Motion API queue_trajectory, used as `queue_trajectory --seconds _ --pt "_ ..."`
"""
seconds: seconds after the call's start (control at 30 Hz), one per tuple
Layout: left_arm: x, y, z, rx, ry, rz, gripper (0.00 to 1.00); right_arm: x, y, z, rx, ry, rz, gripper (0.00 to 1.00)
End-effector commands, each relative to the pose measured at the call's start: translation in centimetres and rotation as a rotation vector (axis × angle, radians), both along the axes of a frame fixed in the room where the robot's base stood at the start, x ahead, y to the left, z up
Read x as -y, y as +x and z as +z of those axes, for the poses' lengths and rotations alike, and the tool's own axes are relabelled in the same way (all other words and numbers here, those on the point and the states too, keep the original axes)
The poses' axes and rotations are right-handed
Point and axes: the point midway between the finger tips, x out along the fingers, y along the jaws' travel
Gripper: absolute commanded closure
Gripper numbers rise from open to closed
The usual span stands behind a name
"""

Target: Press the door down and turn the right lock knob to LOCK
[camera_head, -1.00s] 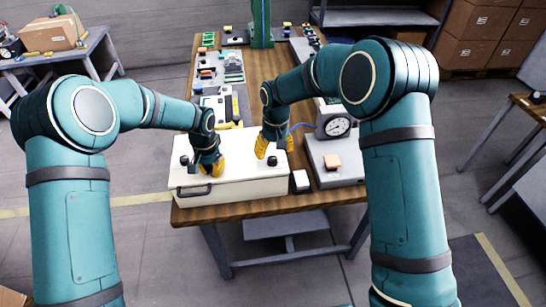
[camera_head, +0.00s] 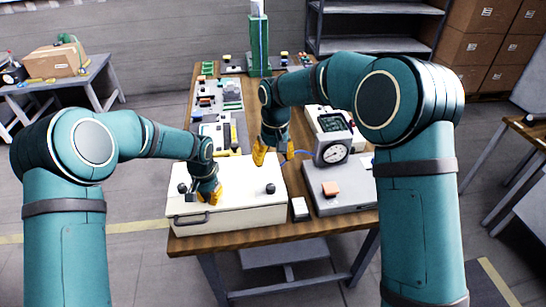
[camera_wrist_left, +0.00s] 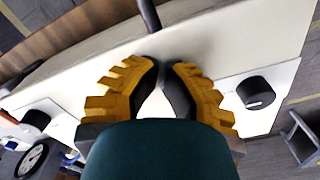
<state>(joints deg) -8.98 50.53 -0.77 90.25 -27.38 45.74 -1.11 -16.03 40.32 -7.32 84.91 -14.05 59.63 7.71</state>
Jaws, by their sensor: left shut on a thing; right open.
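The pale box with its door (camera_head: 240,200) stands at the table's front; the door looks flat. Its left lock knob (camera_head: 182,188) and right lock knob (camera_head: 270,188) are black; their markings are too small to read. My left gripper (camera_head: 210,195) is shut, its yellow fingers pointing down onto the door right of the left knob. In the left wrist view, its dark fingertips (camera_wrist_left: 163,80) nearly meet at the door surface, between the left knob (camera_wrist_left: 255,92) and the right knob (camera_wrist_left: 35,118). My right gripper (camera_head: 262,155) is open and empty, above and behind the right knob.
A black handle (camera_head: 192,220) is on the box's front. Right of the box are a small white block (camera_head: 300,208), a grey unit with an orange button (camera_head: 330,188) and a round gauge (camera_head: 335,153). Trays and parts (camera_head: 220,105) fill the table behind.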

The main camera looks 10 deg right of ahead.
Motion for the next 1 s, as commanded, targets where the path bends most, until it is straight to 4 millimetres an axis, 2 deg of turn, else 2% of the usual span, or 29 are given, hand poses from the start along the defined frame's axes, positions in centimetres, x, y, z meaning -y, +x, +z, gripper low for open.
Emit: queue_trajectory --seconds 0.7,1.0 --pt "0.0 0.0 6.5 0.002 -0.001 0.0 1.0 0.0 0.0 3.7 0.0 0.0 0.0 0.37" --pt "0.0 0.0 6.8 0.0 0.0 0.0 1.0 0.0 0.0 3.7 0.0 0.0 0.0 0.37"
